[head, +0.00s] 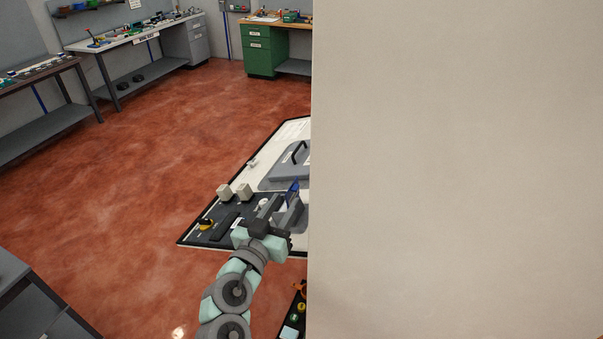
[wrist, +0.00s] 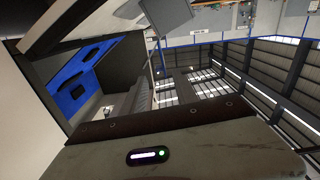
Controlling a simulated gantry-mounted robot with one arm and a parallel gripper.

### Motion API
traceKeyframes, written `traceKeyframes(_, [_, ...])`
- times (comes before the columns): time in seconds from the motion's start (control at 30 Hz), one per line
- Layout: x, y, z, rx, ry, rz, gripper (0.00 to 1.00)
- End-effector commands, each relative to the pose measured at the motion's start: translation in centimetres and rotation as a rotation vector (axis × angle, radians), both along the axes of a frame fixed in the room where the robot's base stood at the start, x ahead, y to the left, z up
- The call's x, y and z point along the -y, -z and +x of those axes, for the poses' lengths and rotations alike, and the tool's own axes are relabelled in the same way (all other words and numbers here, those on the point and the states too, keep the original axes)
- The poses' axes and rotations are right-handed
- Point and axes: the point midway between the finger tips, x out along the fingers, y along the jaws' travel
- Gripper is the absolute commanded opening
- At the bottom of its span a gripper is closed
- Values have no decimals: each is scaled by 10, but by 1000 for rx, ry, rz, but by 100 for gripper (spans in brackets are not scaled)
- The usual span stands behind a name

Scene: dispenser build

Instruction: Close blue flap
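A small blue piece (head: 292,187), which looks like the blue flap, shows beyond my gripper in the head view, tilted up beside the large pale panel. In the wrist view a blue surface (wrist: 72,90) with dark marks lies at the left, behind grey and dark parts; I cannot tell if it is the same flap. My gripper (head: 277,208) reaches over the dark front part of the board, close to the blue piece. Grey finger-like parts point toward it. Whether they touch it, and how far apart the fingers are, is unclear.
A large pale panel (head: 455,170) hides the right half of the head view. Two pale cubes (head: 234,191) and a black-and-yellow item (head: 207,224) stand on the board left of my gripper. A grey block with a dark handle (head: 298,153) lies behind. Open red floor (head: 150,150) is at left.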

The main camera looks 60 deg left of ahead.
Motion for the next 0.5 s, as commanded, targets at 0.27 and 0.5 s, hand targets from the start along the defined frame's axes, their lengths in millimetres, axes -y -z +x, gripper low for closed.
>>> traceKeyframes(0.27, [-27,-2,31,-2,1,0,35])
traceKeyframes(0.5, [-49,-3,56,-1,0,-1,35])
